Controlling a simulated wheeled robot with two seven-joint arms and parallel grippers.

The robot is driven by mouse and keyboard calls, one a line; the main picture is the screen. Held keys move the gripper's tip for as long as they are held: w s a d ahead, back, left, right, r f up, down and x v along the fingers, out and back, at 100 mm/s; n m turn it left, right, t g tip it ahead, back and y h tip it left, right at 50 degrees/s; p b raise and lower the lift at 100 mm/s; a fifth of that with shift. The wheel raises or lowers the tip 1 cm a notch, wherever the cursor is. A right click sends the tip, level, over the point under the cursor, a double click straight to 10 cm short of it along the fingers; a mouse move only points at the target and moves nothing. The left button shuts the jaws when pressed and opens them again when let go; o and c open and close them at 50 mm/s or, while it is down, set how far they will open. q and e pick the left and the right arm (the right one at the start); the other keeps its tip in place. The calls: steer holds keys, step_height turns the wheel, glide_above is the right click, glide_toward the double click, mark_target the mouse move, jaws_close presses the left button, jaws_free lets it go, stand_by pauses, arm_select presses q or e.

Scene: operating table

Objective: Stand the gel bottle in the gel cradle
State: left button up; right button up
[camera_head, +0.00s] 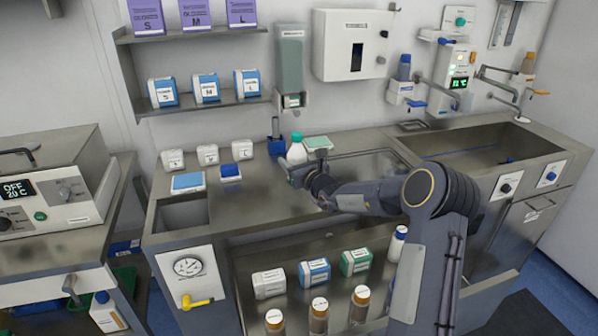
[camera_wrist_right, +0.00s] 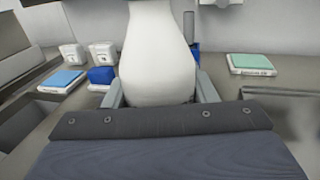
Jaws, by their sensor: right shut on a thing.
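The gel bottle (camera_head: 297,153) is white with a teal cap. It is upright over the back of the steel counter. My right gripper (camera_head: 297,172) is shut on it. In the right wrist view the bottle (camera_wrist_right: 157,55) fills the space between the two fingers (camera_wrist_right: 160,92), and its top is cut off. A blue holder with an upright post (camera_head: 276,147), which looks like the gel cradle, stands just left of the bottle. In the right wrist view it is partly hidden behind the bottle (camera_wrist_right: 196,46). I cannot tell whether the bottle's base touches the counter. My left gripper is out of view.
A green-topped box (camera_head: 318,143) lies right of the bottle. Blue packs (camera_head: 188,181) and (camera_head: 230,171) and small white boxes (camera_head: 207,154) are to the left. A dispenser (camera_head: 290,60) hangs above. The counter (camera_head: 265,205) in front is clear. A sink (camera_head: 490,150) is at right.

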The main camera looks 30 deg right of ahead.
steer(key=d+f, duration=0.1)
steer(key=w+d+f, duration=0.1)
steer(key=shift+d+f, duration=0.1)
steer(key=shift+f, duration=0.25)
step_height(320, 180, down, 3)
steer(key=shift+w+d+f+p, duration=0.1)
steer(key=shift+f+p, duration=0.05)
steer(key=shift+p, duration=0.2)
steer(key=shift+f, duration=0.2)
steer(key=o, duration=1.2)
steer(key=shift+r, duration=0.1)
